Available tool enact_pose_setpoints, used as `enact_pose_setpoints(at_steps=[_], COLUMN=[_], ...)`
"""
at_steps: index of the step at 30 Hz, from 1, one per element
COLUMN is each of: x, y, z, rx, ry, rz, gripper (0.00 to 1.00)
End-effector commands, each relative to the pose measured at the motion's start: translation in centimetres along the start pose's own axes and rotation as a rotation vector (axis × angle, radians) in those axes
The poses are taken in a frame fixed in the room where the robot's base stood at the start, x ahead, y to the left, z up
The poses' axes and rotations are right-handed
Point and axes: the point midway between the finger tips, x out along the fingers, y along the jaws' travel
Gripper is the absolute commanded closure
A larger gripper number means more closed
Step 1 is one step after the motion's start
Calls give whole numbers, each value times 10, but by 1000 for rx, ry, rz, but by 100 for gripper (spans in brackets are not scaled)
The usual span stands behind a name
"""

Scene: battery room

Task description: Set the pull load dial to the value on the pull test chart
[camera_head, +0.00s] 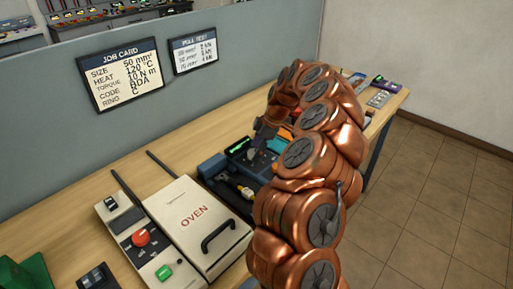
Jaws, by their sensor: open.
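The pull test chart (193,53) hangs on the grey partition, right of the job card (122,76). Its rows are too small to read surely. The job card reads size 50 mm² and heat 120 °C. A dark blue device with a lit green display (239,146) stands on the bench beyond the oven; I cannot tell surely that it bears the pull load dial. My gripper (258,144) is open at this device, its tips close over the right part. Whether it touches a dial I cannot tell. My copper arm hides much of the bench to the right.
A white oven (194,222) with a black handle stands nearer on the bench. Beside it is a control box with a red knob (141,238) and green button (163,272). A blue tool (212,168) lies between oven and device. Small devices (379,98) sit at the far end.

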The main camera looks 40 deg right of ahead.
Motion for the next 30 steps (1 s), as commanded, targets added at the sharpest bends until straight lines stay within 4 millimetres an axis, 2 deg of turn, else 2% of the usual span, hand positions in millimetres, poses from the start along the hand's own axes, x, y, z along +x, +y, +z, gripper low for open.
enact_pose_setpoints(at_steps=[8, 25, 26, 30], x=[3, 3, 3, 3], y=[0, 0, 0, 0], z=[0, 0, 0, 0], rx=[0, 0, 0, 5], ry=[0, 0, 0, 1], rz=[2, 3, 3, 5], gripper=[23, 80, 83, 83])
